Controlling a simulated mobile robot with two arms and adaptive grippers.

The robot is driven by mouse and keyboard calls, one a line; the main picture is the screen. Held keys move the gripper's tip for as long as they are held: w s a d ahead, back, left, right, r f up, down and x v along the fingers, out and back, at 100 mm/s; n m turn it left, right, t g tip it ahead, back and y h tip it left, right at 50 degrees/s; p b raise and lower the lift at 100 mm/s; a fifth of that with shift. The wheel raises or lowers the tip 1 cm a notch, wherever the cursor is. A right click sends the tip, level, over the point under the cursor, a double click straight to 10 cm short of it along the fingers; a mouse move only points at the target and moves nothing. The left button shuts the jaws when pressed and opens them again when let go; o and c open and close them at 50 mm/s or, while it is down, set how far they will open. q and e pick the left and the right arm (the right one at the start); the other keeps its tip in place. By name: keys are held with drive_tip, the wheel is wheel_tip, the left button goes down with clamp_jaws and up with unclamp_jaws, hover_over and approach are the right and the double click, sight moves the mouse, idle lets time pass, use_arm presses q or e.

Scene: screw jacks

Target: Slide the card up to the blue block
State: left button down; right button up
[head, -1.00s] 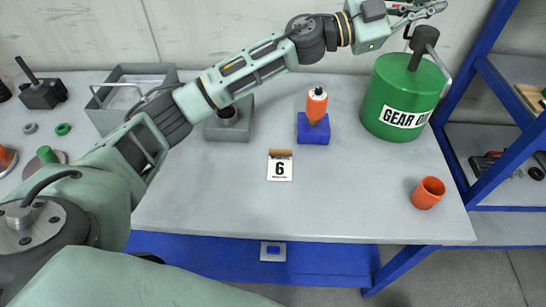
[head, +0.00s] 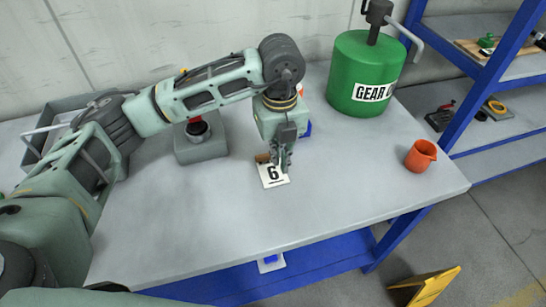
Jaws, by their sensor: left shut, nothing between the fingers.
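The white card (head: 272,178) with a black 6 lies on the grey table, with a brown strip along its far edge. My left gripper (head: 284,168) points down at the card's right part. It is shut and empty, with its fingertips at or just above the card; I cannot tell whether they touch. The blue block (head: 308,128) is mostly hidden behind my left gripper and wrist; only a small blue part shows to the right. My right gripper is not in view.
A green gear oil can (head: 362,80) stands at the back right. An orange cup (head: 420,155) is near the table's right edge. A grey block with a round top (head: 201,148) stands left of the card. The front of the table (head: 190,230) is clear.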

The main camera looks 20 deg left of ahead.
sight(270, 162)
use_arm(q)
wheel_tip(270, 162, down, 9)
drive_tip(key=shift+r+p, duration=0.2)
drive_tip(key=shift+p, duration=0.75)
drive_tip(key=w+a, duration=0.1)
drive_tip(key=w+p, duration=0.1)
drive_tip(key=shift+w+a, duration=0.35)
drive_tip(key=shift+w+a+f, duration=0.1)
drive_tip(key=shift+w+a, duration=0.15)
drive_tip(key=shift+w, duration=0.1)
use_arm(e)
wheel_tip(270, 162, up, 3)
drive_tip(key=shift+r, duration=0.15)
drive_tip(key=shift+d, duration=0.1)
use_arm(q)
drive_tip(key=shift+w, duration=0.1)
drive_tip(key=shift+w+a+f+b, duration=0.2)
drive_tip(key=shift+w+a+b, duration=0.5)
drive_tip(key=shift+w+b, duration=0.3)
drive_tip(key=shift+w+a+r, duration=0.15)
drive_tip(key=shift+w+a, duration=0.15)
drive_tip(key=shift+w, duration=0.15)
drive_tip(key=shift+r, duration=0.1)
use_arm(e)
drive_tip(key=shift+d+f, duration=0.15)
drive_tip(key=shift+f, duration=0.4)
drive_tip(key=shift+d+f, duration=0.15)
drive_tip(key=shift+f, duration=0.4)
